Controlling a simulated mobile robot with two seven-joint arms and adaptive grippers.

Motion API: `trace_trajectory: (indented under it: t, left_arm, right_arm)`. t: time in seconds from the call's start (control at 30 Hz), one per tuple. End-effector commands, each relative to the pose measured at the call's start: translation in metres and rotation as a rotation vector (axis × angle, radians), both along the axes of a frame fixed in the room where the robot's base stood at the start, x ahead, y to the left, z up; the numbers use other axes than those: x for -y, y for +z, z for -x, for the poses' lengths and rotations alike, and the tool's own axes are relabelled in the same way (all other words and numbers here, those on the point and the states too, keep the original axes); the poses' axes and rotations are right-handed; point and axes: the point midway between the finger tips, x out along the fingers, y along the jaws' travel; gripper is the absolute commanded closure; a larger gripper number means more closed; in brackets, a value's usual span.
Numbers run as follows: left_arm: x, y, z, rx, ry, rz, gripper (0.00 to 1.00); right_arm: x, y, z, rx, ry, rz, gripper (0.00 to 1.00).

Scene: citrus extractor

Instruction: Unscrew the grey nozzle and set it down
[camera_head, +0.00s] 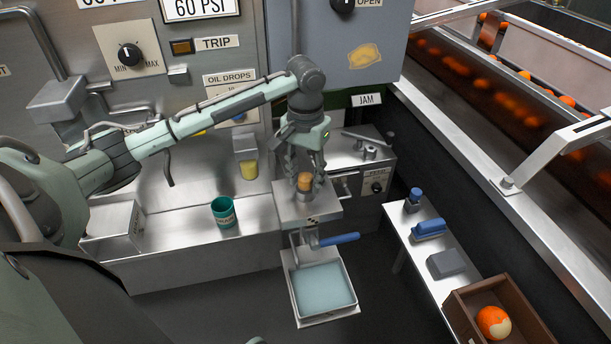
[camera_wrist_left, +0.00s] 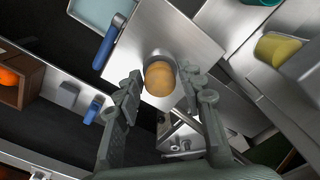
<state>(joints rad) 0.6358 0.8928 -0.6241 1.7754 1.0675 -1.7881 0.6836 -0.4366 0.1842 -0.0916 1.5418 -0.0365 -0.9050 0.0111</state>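A round tan-orange piece (camera_head: 304,182) stands in a grey collar (camera_head: 303,196) on a small metal block (camera_head: 308,213). In the left wrist view the tan piece (camera_wrist_left: 159,79) shows end-on, with the grey collar (camera_wrist_left: 160,56) behind it. The collar is the only grey nozzle-like part I make out; I cannot tell if it is the nozzle. My left gripper (camera_head: 304,178) points down over it. In the wrist view its fingers (camera_wrist_left: 161,84) stand apart on either side of the tan piece, with visible gaps.
Below the block are a blue-handled lever (camera_head: 338,240) and a square tray (camera_head: 323,290). A green cup (camera_head: 223,211) and yellow cup (camera_head: 249,169) stand on the left ledge. On the right bench are a blue brush (camera_head: 429,229), a grey block (camera_head: 447,263) and a brown crate (camera_head: 468,312).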

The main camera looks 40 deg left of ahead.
Motion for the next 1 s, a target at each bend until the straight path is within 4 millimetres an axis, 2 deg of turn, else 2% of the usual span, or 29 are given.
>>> trace_trajectory:
  t: [0.3,0.43,0.53,0.73,0.93,1.0]
  left_arm:
    - [-0.0008,0.0004,-0.0001,0.000,-0.594,-0.001,0.61]
    - [-0.0004,0.0001,-0.0002,0.000,-0.771,0.000,0.61]
    - [-0.0002,-0.0001,-0.0001,0.000,-0.829,0.000,0.61]
    - [-0.0001,-0.0001,0.0000,0.000,-0.835,0.001,0.61]
    - [-0.0002,-0.0001,0.0000,0.000,-0.833,0.000,0.86]
    - [-0.0002,-0.0001,0.0000,0.000,-0.833,0.000,0.88]
  right_arm:
    - [-0.0079,-0.0006,-0.0006,0.001,-0.006,-0.013,1.00]
    - [-0.0086,-0.0007,-0.0005,0.001,-0.006,-0.014,1.00]
    - [-0.0084,-0.0007,-0.0004,0.001,-0.006,-0.014,1.00]
    - [-0.0058,-0.0006,-0.0003,0.000,-0.004,-0.009,1.00]
    - [-0.0013,-0.0003,0.0001,-0.001,-0.001,-0.002,1.00]
    - [-0.0002,-0.0003,0.0005,-0.001,0.000,0.000,1.00]
